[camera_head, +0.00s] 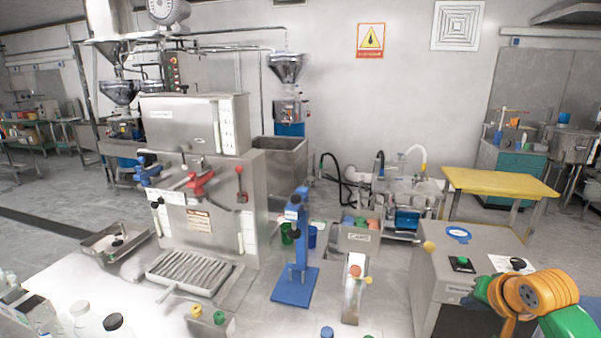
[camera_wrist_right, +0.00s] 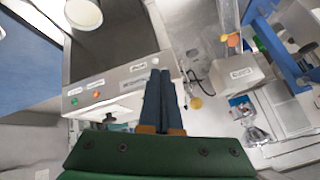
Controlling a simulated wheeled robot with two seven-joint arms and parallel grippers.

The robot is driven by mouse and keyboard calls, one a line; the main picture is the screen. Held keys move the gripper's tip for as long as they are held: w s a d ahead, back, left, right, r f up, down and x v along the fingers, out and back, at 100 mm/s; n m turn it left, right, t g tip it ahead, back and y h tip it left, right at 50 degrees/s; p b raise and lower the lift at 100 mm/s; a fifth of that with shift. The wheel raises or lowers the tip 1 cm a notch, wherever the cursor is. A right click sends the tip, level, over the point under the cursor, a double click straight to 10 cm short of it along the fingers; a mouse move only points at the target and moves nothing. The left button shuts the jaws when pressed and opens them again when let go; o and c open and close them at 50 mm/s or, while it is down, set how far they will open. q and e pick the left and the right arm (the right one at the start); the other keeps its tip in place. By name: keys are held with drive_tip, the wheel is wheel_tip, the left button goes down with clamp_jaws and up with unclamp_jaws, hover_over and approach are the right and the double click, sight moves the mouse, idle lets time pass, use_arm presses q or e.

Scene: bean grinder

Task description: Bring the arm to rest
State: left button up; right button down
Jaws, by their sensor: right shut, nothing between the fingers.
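My right arm, green and orange, comes in at the lower right of the head view, above the metal box with a green button (camera_head: 462,263). My right gripper (camera_wrist_right: 160,76) shows best in the right wrist view. Its two dark fingers are pressed together with nothing between them. They point over a metal box with small buttons (camera_wrist_right: 110,88) and touch nothing that I can make out. My left gripper is in neither view.
A blue stand (camera_head: 295,284) and a small metal holder with an orange knob (camera_head: 353,290) stand on the worktop. A large metal machine (camera_head: 210,160) with red and blue handles is at the left. White bottles (camera_head: 85,320) sit at front left. A yellow table (camera_head: 500,184) is behind.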

drive_tip(key=s+a+f+n+g+y, duration=0.1)
drive_tip(key=s+a+f+n+g, duration=0.1)
drive_tip(key=s+a+f+n, duration=0.65)
drive_tip(key=s+a+f+n+g, duration=0.1)
drive_tip(key=s+a+f, duration=0.45)
drive_tip(key=s, duration=0.35)
drive_tip(key=s+a+f+n+g, duration=0.1)
drive_tip(key=s+a+f, duration=0.45)
drive_tip(key=s, duration=0.35)
wheel_tip(320, 180, down, 18)
drive_tip(key=s+g+b, duration=0.1)
drive_tip(key=s+b, duration=0.1)
drive_tip(key=b, duration=0.2)
drive_tip(key=s+d+f+g+b, duration=0.1)
drive_tip(key=s+f+b, duration=0.1)
drive_tip(key=s+f, duration=1)
wheel_tip(320, 180, down, 2)
drive_tip(key=shift+s+d+f+g+y, duration=0.2)
drive_tip(key=shift+d+g+y, duration=0.1)
drive_tip(key=shift+d, duration=0.1)
